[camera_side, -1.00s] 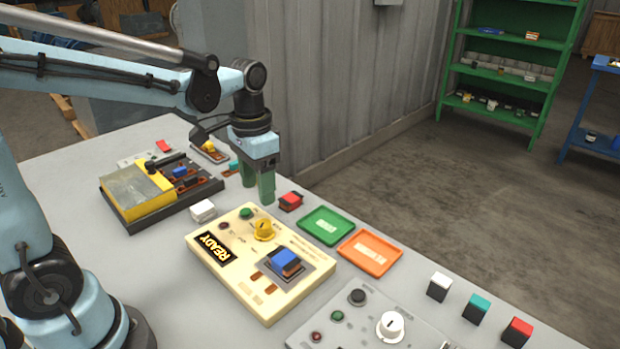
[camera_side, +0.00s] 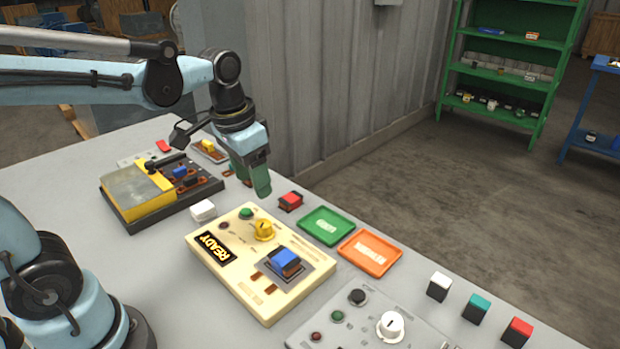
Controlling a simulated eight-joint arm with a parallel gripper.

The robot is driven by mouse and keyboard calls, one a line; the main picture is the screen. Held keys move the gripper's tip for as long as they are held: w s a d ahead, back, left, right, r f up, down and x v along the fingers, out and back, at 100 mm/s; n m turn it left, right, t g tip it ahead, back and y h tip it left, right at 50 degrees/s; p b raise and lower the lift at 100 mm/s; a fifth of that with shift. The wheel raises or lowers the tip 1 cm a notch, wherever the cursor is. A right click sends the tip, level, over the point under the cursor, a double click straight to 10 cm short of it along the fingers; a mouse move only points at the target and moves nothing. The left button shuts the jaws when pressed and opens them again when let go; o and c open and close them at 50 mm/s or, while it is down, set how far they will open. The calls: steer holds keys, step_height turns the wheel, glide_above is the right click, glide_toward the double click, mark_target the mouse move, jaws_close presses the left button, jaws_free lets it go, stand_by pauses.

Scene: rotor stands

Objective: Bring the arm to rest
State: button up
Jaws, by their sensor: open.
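My gripper (camera_side: 252,178) has green fingers that point down and tilt slightly to the right. It is open and holds nothing that I can see. It hangs above the table, behind the cream panel (camera_side: 232,284) and left of a red block (camera_side: 290,201). The cream panel has a black READY display (camera_side: 214,247), a yellow knob (camera_side: 264,230), a green button (camera_side: 246,213) and a blue block (camera_side: 286,262) on a dark plate.
A white block (camera_side: 203,210) and a dark tray with a yellow box (camera_side: 160,187) are at left. A green tray (camera_side: 327,226) and an orange tray (camera_side: 369,252) lie right. White, teal (camera_side: 477,308) and red blocks stand near the right table edge. A grey wall (camera_side: 350,85) rises behind.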

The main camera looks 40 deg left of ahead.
steer(key=shift+s+d+f+n+t, duration=0.2)
steer(key=shift+s+d+f+t, duration=0.15)
steer(key=shift+s+t, duration=0.4)
steer(key=shift+s+d+f+n+t, duration=0.2)
steer(key=shift+s+f+t, duration=0.2)
steer(key=shift+t, duration=0.6)
steer(key=shift+s+d+f+n+t, duration=0.2)
steer(key=shift+s+d+f+t, duration=0.1)
steer(key=shift+s+t, duration=0.45)
steer(key=shift+w, duration=0.15)
